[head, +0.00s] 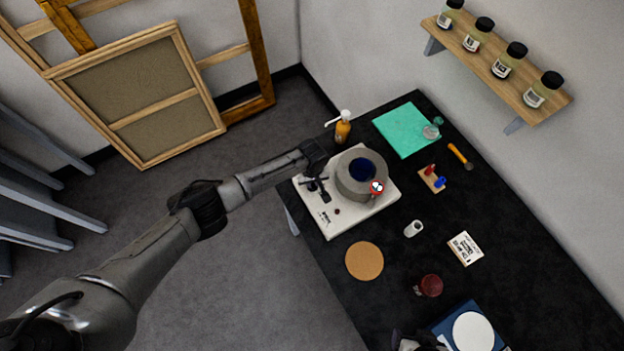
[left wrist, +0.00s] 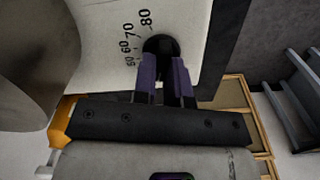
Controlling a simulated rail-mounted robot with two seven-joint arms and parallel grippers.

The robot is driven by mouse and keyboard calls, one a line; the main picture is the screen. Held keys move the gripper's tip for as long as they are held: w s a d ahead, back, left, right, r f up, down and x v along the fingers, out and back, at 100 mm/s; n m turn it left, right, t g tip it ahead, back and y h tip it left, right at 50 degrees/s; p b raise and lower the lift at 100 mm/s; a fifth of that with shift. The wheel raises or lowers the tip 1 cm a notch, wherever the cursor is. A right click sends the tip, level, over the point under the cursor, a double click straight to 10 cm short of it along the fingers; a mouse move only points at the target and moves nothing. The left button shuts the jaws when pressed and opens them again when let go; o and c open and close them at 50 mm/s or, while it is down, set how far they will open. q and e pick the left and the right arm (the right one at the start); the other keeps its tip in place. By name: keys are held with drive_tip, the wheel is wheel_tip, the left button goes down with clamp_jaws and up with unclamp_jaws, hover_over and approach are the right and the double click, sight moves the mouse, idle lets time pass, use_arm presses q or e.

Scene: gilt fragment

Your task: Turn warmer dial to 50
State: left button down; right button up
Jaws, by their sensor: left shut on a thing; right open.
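The warmer (head: 333,222) is a white flat base with a grey round well (head: 352,190) and a dark blue inside, at the table's left edge. My left gripper (head: 316,184) reaches over the base's left side. In the left wrist view its purple fingers (left wrist: 164,82) are shut on the black round dial (left wrist: 158,45). Printed numbers 60, 70 and 80 (left wrist: 134,32) show beside the dial, with a smaller one that looks like 50. I cannot tell the pointer's setting. My right gripper (head: 414,343) shows only partly at the bottom edge, apart from the warmer.
An amber pump bottle (head: 343,131) stands behind the warmer. A cork disc (head: 364,261), a dark red jar (head: 430,286), a small white cylinder (head: 413,229) and a label card (head: 465,248) lie to the front and right. A green mat (head: 403,129) is at the back.

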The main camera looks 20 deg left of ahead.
use_arm(q)
drive_tip(key=m, duration=0.2)
drive_tip(key=shift+d+m+p, duration=0.1)
drive_tip(key=shift+m+p, duration=0.25)
drive_tip(key=shift+m, duration=0.05)
drive_tip(key=m, duration=0.2)
drive_tip(key=shift+d+m, duration=0.1)
drive_tip(key=shift+m, duration=0.3)
drive_tip(key=m, duration=0.5)
drive_tip(key=shift+d+p, duration=0.15)
drive_tip(key=shift+p, duration=0.25)
drive_tip(key=shift+m, duration=0.4)
drive_tip(key=c, duration=1.2)
unclamp_jaws()
drive_tip(key=shift+o, duration=0.2)
